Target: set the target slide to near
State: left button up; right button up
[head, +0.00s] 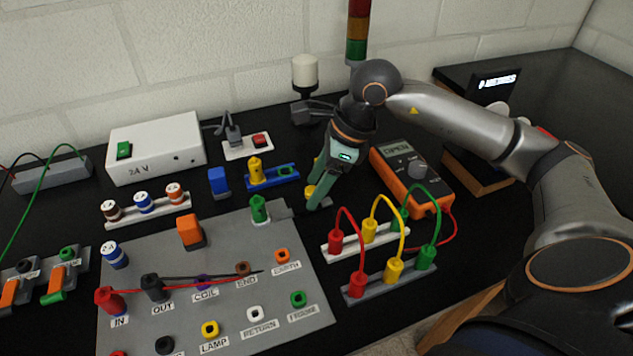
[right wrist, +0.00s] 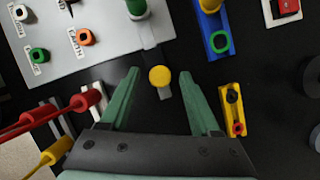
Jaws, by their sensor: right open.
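My right gripper (head: 316,203) points down over the black bench, and its green fingers are open. In the right wrist view the open fingertips (right wrist: 159,73) have a round yellow knob (right wrist: 159,76) between them, with a gap on each side. The knob sits on a short grey strip (right wrist: 165,93); in the head view the fingers partly hide it. A blue rail (head: 288,174) with a yellow upright piece (head: 255,170) and a green ring (right wrist: 219,42) lies beside the gripper. No label marks which piece is the target slide. My left gripper is out of view.
A grey board (head: 160,280) with a green knob (head: 260,208) on a grey track lies near the gripper. Red, yellow and green cable plugs (head: 393,270) stand to its right. An orange multimeter (head: 410,175) and a yellow holder (right wrist: 233,108) are close by.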

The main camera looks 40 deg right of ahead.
grip_shut()
dwell(0.4)
jog(key=shift+a, duration=0.1)
dwell(0.8)
